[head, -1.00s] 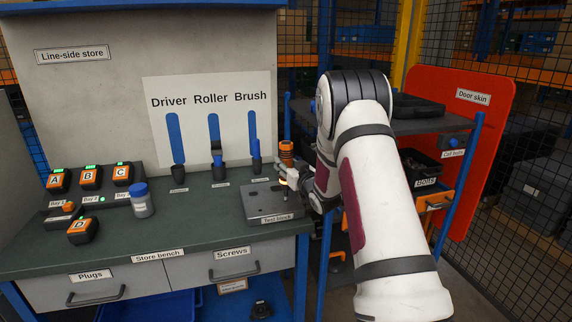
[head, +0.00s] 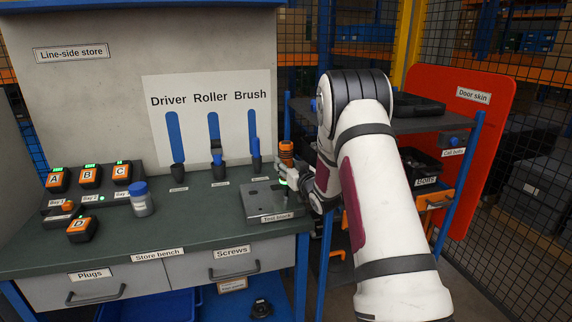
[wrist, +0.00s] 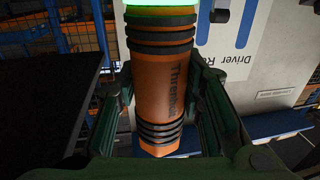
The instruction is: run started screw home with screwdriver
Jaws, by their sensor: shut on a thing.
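The screwdriver (head: 286,148) has an orange handle with black bands and stands roughly upright over the right part of the grey test block (head: 262,207). My gripper (head: 291,170) is shut on the handle. In the wrist view the fingers of my gripper (wrist: 165,115) lie on both sides of the orange screwdriver handle (wrist: 165,65), and a bright green ring glows at its upper end. In the head view a small green glow shows just below my gripper. The screw and the driver tip are too small or hidden to make out.
Roller and brush handles stand in holders (head: 218,170) left of my gripper. A blue-capped jar (head: 140,200) and orange-black units (head: 82,229) sit farther left on the store bench (head: 190,232). A dark shelf (head: 425,122) and the red door skin (head: 490,100) are at right.

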